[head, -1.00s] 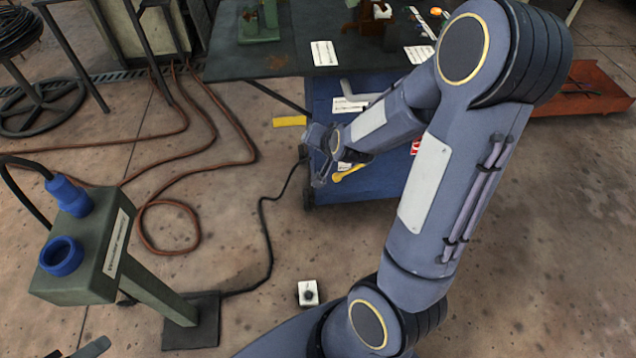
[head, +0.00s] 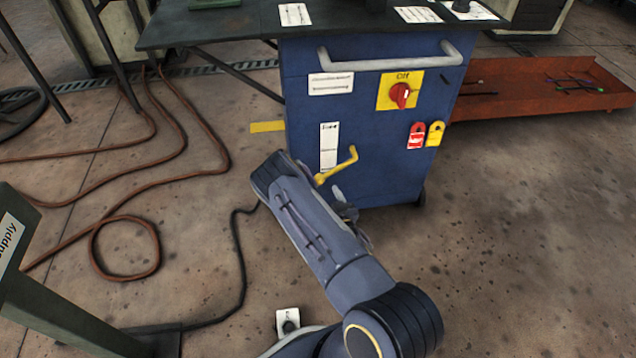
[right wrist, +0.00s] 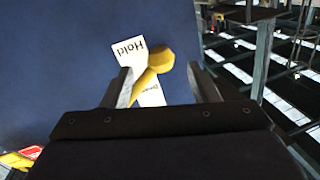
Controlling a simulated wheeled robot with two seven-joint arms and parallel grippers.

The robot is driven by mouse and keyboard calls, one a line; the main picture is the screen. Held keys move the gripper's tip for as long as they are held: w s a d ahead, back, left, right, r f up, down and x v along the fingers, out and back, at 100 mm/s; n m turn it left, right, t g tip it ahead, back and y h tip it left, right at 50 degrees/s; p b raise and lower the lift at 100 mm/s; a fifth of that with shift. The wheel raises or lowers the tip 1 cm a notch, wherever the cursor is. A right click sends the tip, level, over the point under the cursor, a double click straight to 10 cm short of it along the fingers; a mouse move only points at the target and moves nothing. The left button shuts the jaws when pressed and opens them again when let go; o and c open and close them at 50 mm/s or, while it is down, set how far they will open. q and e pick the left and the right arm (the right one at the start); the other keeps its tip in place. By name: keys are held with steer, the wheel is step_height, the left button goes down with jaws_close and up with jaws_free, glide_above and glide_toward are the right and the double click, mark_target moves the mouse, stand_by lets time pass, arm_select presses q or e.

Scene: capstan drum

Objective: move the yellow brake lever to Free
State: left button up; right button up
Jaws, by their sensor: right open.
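The yellow brake lever (head: 338,167) is on the front of the blue cabinet (head: 375,125), slanting up to the right, with its end bent upward. A white label strip (head: 328,146) is just left of it. My right gripper (head: 346,207) is just below the lever, partly hidden by my forearm. In the right wrist view the right gripper (right wrist: 160,88) is open, and the lever (right wrist: 158,62) shows between its fingers; I cannot tell whether they touch it. The label there reads "Hold" (right wrist: 128,52) beside the lever; its other end is partly covered. My left gripper is not in view.
The cabinet front also has a grey handle bar (head: 390,62), a red rotary switch on a yellow plate (head: 400,92) and red and yellow tags (head: 426,135). Hoses (head: 190,130) lie on the floor at left. A rust-red tray (head: 545,88) is at right. A small white box (head: 288,322) is on the floor.

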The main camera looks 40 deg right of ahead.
mark_target(321, 184)
steer(key=b+x, duration=0.1)
steer(key=x, duration=0.5)
steer(key=shift+w+d+b, duration=0.1)
steer(key=shift+w+b, duration=0.15)
steer(key=shift+b, duration=0.1)
jaws_close()
